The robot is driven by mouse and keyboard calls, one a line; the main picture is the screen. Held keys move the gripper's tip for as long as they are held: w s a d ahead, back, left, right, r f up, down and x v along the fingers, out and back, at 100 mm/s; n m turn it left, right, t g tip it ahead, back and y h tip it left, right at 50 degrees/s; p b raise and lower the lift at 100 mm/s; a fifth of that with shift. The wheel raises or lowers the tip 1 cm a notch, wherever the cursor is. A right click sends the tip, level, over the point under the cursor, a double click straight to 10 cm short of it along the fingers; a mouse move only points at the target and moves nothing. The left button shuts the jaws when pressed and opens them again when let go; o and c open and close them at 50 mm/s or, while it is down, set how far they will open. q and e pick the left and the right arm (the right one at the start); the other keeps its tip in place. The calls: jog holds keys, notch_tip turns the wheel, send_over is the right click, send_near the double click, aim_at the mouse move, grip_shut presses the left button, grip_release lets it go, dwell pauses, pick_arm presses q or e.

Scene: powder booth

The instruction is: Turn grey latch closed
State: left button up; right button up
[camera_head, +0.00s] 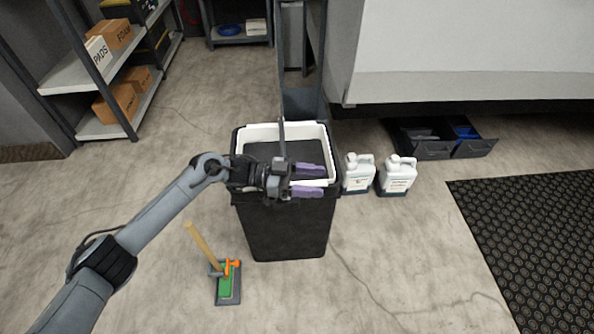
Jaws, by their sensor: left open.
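My left gripper (318,181) reaches in from the left over the near right part of a black bin (287,228). Its two purple fingers point right and are spread apart with nothing visible between them. I cannot make out a grey latch for certain; the gripper and wrist hide part of the bin's near rim. My right gripper is not in view.
Two white jugs (396,176) stand right of the bin. A green and grey tool with a wooden handle (201,244) is on the floor at front left. Shelves with boxes (119,103) are at back left, open drawers (433,150) and a dark mat (535,235) at right.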

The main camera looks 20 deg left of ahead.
pick_arm(q)
jog(key=s+d+r+p, duration=0.1)
jog(key=d+r+p, duration=0.1)
jog(key=d, duration=0.3)
jog(key=shift+s+d+r+p, duration=0.3)
jog(key=shift+s+d+r, duration=0.05)
jog(key=shift+r, duration=0.4)
